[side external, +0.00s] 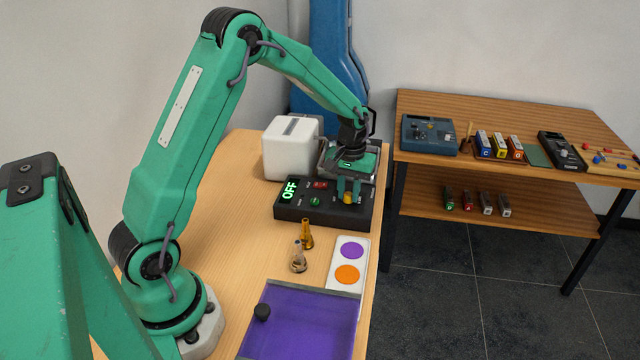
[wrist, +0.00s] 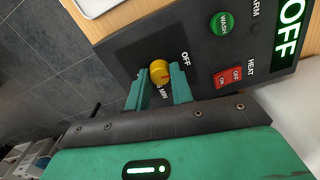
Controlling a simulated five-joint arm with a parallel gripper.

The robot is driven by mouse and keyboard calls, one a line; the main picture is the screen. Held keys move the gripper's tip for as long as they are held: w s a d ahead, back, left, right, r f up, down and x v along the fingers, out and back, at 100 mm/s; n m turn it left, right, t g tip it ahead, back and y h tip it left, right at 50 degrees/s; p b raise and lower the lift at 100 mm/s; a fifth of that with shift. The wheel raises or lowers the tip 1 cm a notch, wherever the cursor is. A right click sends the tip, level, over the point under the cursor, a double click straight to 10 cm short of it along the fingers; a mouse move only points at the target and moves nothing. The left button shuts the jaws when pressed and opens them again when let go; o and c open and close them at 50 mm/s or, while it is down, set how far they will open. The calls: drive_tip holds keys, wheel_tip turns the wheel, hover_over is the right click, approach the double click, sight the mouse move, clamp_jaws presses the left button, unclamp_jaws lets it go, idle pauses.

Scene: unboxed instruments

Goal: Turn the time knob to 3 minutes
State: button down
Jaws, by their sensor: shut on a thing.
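The time knob (wrist: 160,72) is yellow and sits on the black control panel (wrist: 130,48), between the printed words OFF and a partly hidden label ending in MIN. My gripper (wrist: 162,80) is shut on the knob, with one green finger on each side of it. In the side external view, my gripper (side external: 348,192) reaches down onto the yellow knob (side external: 348,198) at the panel's right part. The panel's display (side external: 289,190) reads OFF in green. The knob's pointer and the full scale are hidden, so its exact setting cannot be told.
A green WASH button (wrist: 222,24) and a red HEAT switch (wrist: 228,77) are close to the knob. A white box (side external: 290,150) stands behind the panel.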

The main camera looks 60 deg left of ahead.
sight(349, 194)
drive_tip(key=m, duration=0.8)
drive_tip(key=shift+r+m, duration=0.1)
drive_tip(key=shift+m, duration=0.3)
idle(0.3)
drive_tip(key=c, duration=1.2)
unclamp_jaws()
wheel_tip(349, 194, up, 7)
drive_tip(key=shift+r, duration=0.4)
